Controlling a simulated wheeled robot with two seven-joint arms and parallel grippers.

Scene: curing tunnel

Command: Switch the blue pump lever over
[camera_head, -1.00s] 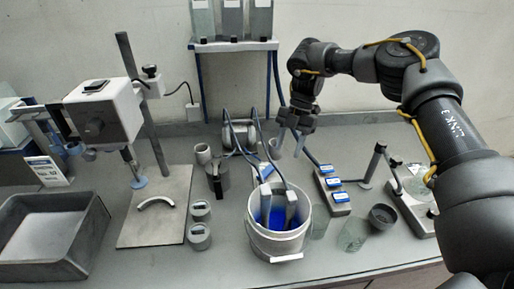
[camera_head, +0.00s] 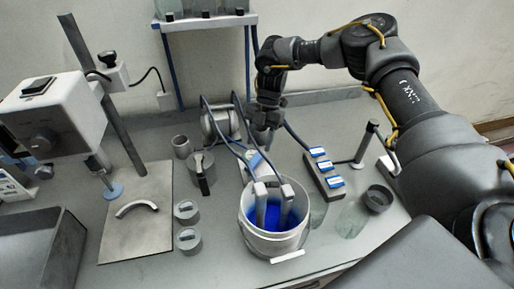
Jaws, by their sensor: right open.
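My right gripper (camera_head: 262,128) reaches in from the right and points down behind the white bucket, with its jaws open. It is beside the silver pump body (camera_head: 218,124), to the right of it. A small white and blue part (camera_head: 254,162) shows just below the gripper, partly covered by hoses; I cannot tell for sure whether it is the blue pump lever. No contact between the gripper and it can be made out. My left gripper is out of view.
The bucket (camera_head: 248,228) holds blue liquid, with hoses running into it. A grey block (camera_head: 318,180) with blue-labelled parts stands to the right. A dark cup (camera_head: 378,198) and glass beakers stand nearby. A stand with a flat plate (camera_head: 140,215) is at the left.

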